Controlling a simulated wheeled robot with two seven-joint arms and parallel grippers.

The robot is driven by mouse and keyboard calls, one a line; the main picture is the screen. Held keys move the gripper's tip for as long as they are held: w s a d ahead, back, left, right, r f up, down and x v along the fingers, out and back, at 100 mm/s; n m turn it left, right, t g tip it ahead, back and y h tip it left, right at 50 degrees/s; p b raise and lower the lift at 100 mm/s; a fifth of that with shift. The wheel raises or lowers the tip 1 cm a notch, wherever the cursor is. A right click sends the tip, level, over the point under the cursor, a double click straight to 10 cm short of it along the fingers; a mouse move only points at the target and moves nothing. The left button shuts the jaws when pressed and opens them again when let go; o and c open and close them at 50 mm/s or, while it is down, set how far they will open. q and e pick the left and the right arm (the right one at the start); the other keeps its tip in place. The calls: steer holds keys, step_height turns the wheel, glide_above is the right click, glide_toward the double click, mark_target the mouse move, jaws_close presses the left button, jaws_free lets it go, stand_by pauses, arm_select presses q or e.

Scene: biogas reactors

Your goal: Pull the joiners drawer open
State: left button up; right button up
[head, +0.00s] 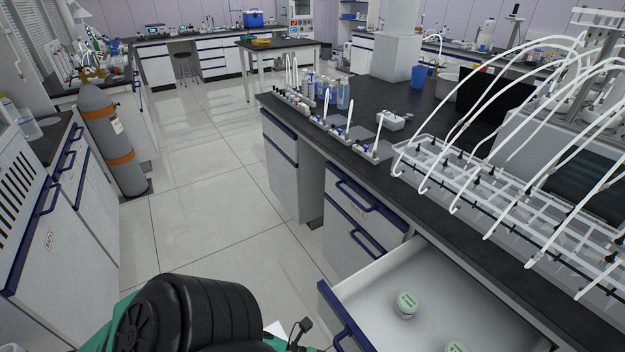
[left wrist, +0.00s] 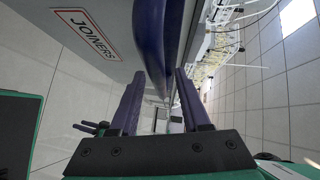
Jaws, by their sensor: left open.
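In the left wrist view a pale drawer front carries a red-framed JOINERS label (left wrist: 86,32). A dark blue handle edge (left wrist: 152,40) runs along it, its near end between my left gripper's (left wrist: 158,80) two purple fingers. The fingers stand apart; I cannot tell whether they touch the handle. In the head view a drawer (head: 372,296) at bottom right stands pulled out, with green-lidded jars (head: 405,304) (head: 456,347) inside. Its front shows only as a blue-edged strip (head: 343,318), with no label visible there. My left fingers are not clear in the head view. My right gripper is out of view.
A black-topped bench (head: 440,225) runs above the drawer, bearing a white tube rack (head: 480,195). Shut drawers (head: 358,195) stand beyond the open one. A grey gas cylinder (head: 112,140) stands at left near another cabinet (head: 60,235). The tiled floor (head: 215,190) between is clear.

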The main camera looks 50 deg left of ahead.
arm_select(q)
steer(key=v, duration=1.4)
steer(key=shift+a, duration=0.15)
steer(key=shift+s, duration=0.1)
steer(key=w+a+f+n+g+y, duration=0.1)
steer(key=a+f+n+y, duration=0.1)
steer(key=f+n+y, duration=0.5)
steer(key=a+f+n+g+y, duration=0.1)
steer(key=a+f+n, duration=0.25)
steer(key=f, duration=0.65)
steer(key=w+a+f+n+y, duration=0.1)
steer(key=a+f+n+y, duration=0.15)
steer(key=f+n, duration=0.5)
steer(key=s+d+f+n+g+y, duration=0.1)
steer(key=s+d+f+n+g, duration=0.2)
steer(key=f, duration=0.3)
steer(key=s+d+f+n+g+y, duration=0.1)
steer(key=s+d+f+n+g, duration=0.1)
steer(key=f, duration=0.4)
steer(key=s+d+g, duration=0.1)
steer(key=s+g, duration=0.1)
steer(key=shift+s+n+g, duration=0.4)
steer(key=shift+d, duration=0.15)
